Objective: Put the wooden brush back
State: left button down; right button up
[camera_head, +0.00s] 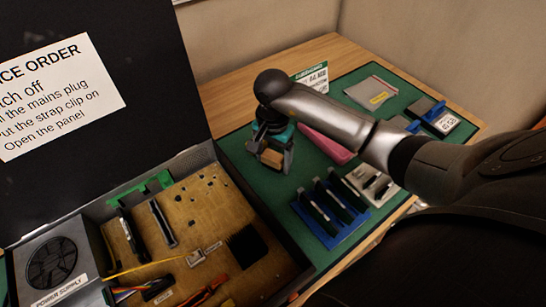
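My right arm comes in from the right, and its gripper (270,157) points down over the left part of the green mat (236,150). A small tan, wood-coloured block sits between its fingers and looks like the wooden brush (268,154). The fingers appear to press on both sides of it. The wrist hides part of the block, and I cannot see bristles or tell whether it touches the mat. My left gripper is not in view.
An open computer case with a brown board (205,215) and power supply (52,262) stands at left, its black panel (120,60) raised. On the mat are a pink item (326,145), a blue rack (330,207), a white holder (372,186) and a grey pouch (371,94).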

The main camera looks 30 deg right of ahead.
aim_at(273, 156)
jog(key=shift+o, duration=1.2)
jog(key=shift+r, duration=0.25)
notch_tip(273, 156, up, 12)
jog(key=p, duration=0.2)
